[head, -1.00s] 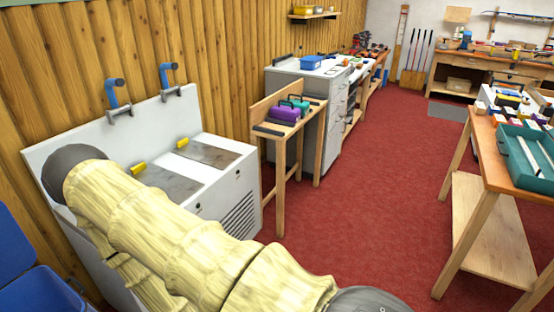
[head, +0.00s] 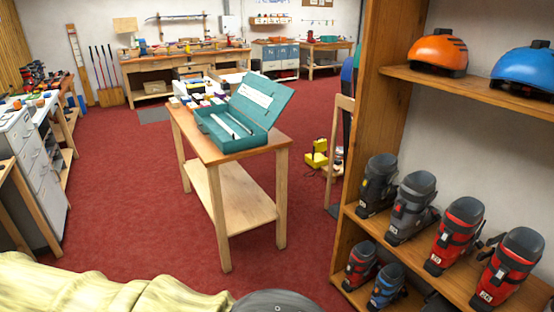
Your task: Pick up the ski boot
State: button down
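Several ski boots stand on a wooden shelf unit (head: 345,225) at the right of the head view. On its middle shelf are a black boot (head: 377,185), a grey boot (head: 411,207), a red and black boot (head: 455,234) and another red and black boot (head: 508,268) at the far right. On the lower shelf are a smaller red and black boot (head: 360,265) and a blue boot (head: 387,286), partly cut off by the frame. My arm, in a pale cover, crosses the bottom left. My gripper is not visible.
A wooden table (head: 235,152) with an open teal case (head: 240,120) stands mid-room. Orange (head: 437,52) and blue (head: 525,70) helmets sit on the upper shelf. Red carpet (head: 120,215) is clear left of the table. Workbenches line the back.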

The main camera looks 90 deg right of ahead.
aim_at(518, 251)
jog(key=z, duration=2.2)
jog(key=k, duration=1.05)
jog(key=z, duration=0.85)
jog(key=i, duration=0.3)
jog(key=z, duration=0.15)
